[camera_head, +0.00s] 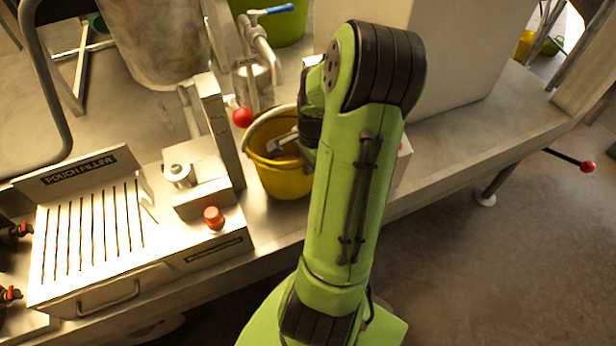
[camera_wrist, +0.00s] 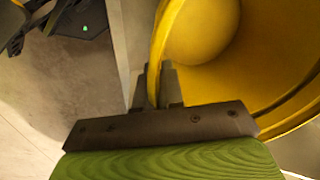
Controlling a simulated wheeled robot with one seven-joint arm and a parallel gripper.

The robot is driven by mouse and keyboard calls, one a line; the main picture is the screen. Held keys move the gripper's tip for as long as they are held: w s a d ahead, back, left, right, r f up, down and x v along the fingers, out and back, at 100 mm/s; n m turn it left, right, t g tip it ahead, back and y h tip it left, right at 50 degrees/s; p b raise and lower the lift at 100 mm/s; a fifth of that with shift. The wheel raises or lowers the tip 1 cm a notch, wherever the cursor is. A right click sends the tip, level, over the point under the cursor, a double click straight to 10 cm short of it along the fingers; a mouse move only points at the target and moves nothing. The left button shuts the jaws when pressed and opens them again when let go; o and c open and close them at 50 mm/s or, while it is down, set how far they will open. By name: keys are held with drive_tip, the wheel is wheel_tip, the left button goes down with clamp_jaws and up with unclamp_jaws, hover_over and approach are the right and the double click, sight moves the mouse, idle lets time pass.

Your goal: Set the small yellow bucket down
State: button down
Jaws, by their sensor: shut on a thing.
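The small yellow bucket (camera_head: 283,180) is at the front edge of the steel counter, right of the pouch filler, in the head view. I cannot tell whether its base touches the counter. My gripper (camera_head: 284,142) reaches in at its rim, partly hidden by my green arm. In the wrist view, the fingers of my gripper (camera_wrist: 155,88) are shut on the wall of the bucket (camera_wrist: 255,85), one on each side of the rim. The bucket's open top faces the wrist camera, and its inside looks empty.
The pouch filler (camera_head: 90,240) with a red knob (camera_head: 213,217) stands left of the bucket. A red ball handle (camera_head: 242,117) and a tap (camera_head: 262,45) are behind it. A large pale box (camera_head: 455,60) stands behind my arm. Bare counter (camera_head: 465,140) lies to the right.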

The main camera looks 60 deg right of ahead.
wheel_tip(320, 180, down, 6)
drive_tip(key=shift+w+d+r+b, duration=0.1)
drive_tip(key=shift+d+b, duration=0.05)
drive_tip(key=shift+b, duration=0.7)
drive_tip(key=c, duration=1.7)
unclamp_jaws()
drive_tip(key=shift+f, duration=0.2)
drive_tip(key=o, duration=0.4)
drive_tip(key=shift+o, duration=0.2)
drive_tip(key=shift+r, duration=0.1)
